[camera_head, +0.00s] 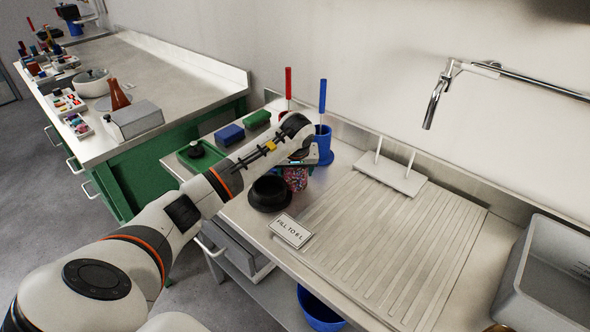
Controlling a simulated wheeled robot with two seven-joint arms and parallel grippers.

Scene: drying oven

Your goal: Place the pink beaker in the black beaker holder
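The pink beaker (295,179), speckled pink and dark, shows just right of and behind the black beaker holder (267,195). The holder is a round black cup on a wider base, standing on the counter with nothing seen inside. My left arm reaches in from the lower left, and my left gripper (297,164) is directly over the pink beaker. The hand hides the beaker's top. The fingers are too small and covered to tell whether they are closed on it, or whether the beaker is raised. My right gripper is not in view.
A blue holder (324,147) with a blue-handled tool stands close behind the gripper. A red-handled tool (288,84) is beside it. A "FILL TO 8 L" sign (291,231) lies in front of the black holder. A ribbed drainboard (390,250) to the right is mostly clear.

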